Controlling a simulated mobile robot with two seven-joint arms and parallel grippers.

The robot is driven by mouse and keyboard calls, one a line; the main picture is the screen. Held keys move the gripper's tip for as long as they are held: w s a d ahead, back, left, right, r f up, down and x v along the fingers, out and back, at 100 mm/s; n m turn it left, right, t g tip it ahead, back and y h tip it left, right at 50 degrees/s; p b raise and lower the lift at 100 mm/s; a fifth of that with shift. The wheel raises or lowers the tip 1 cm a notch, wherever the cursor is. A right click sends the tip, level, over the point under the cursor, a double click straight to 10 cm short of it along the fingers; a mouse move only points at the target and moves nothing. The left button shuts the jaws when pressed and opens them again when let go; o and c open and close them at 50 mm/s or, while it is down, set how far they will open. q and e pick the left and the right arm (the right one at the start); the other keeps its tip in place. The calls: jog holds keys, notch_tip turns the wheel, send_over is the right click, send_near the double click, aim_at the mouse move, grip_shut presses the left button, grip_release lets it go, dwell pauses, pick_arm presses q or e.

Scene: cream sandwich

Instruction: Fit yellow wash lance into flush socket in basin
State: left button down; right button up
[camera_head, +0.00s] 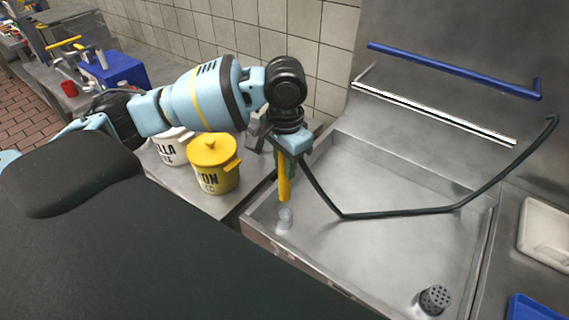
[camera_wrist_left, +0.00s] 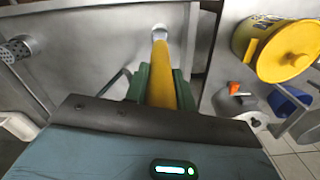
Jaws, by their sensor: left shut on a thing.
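My left gripper (camera_head: 284,162) is shut on the yellow wash lance (camera_head: 284,188) above the front left corner of the basin (camera_head: 390,178). The lance points down, close to upright. Its tip is just above the flush socket (camera_head: 285,218), a small grey round fitting in the basin; a small gap seems to show between them. In the left wrist view, the lance (camera_wrist_left: 162,80) lies between green finger pads and its far end lines up with the socket (camera_wrist_left: 158,31). Whether the tip touches the socket's mouth I cannot tell. My right gripper is not in view.
A dark hose (camera_head: 400,212) runs from near my left gripper across the basin to the back wall. A yellow lidded pot (camera_head: 214,165) stands left of the basin. A perforated strainer (camera_head: 434,299) is at the basin's front right. A blue rail (camera_head: 450,70) crosses the wall.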

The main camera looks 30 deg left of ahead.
aim_at(285, 195)
pick_arm(q)
jog(key=shift+f, duration=2.85)
jog(key=shift+f+b, duration=0.35)
jog(key=shift+f, duration=2.4)
dwell(0.5)
jog(key=c, duration=1.1)
grip_release()
notch_tip(285, 195, up, 8)
jog(key=shift+f+p, duration=0.1)
jog(key=shift+p, duration=0.2)
